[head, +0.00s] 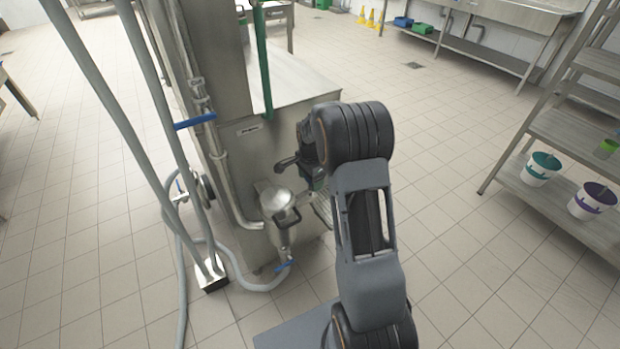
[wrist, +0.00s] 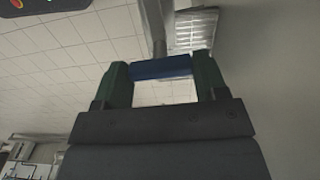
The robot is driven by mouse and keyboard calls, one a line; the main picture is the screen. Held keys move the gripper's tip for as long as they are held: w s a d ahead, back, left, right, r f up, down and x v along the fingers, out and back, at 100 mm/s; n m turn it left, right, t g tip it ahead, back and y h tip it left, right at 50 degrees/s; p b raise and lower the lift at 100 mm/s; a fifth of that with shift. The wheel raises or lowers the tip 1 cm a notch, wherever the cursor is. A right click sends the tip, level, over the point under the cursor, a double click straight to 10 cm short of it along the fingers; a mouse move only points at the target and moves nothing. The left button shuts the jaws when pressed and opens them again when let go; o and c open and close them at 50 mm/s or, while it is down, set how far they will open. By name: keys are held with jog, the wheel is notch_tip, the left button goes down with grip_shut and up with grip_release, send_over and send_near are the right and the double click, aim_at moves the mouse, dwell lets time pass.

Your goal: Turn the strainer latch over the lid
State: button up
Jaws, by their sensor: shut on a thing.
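The steel strainer (head: 274,200) stands low at the front of the steel machine in the head view, with a black loop handle (head: 287,219) at its top. My gripper (head: 317,181) is up and to the right of it, close to the machine's side and partly hidden by my arm. In the wrist view my gripper's two green fingers (wrist: 161,78) are shut on a blue bar (wrist: 160,67) that spans between them. The bar looks like the strainer latch, but its far side and mounting are hidden. It is not visible in the head view.
The steel machine (head: 250,160) is close to the left of my arm. Pipes and a grey hose (head: 262,285) lie left of the strainer, with a blue valve lever (head: 195,120). A shelf with buckets (head: 541,168) stands at right. The floor between is clear.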

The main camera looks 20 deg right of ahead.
jog(key=shift+m, duration=0.4)
jog(key=o, duration=0.9)
jog(key=shift+o, duration=0.2)
jog(key=shift+r, duration=0.15)
notch_tip(320, 180, up, 14)
jog(key=p, duration=0.1)
jog(key=shift+f+p, duration=0.2)
jog(key=shift+p, duration=0.15)
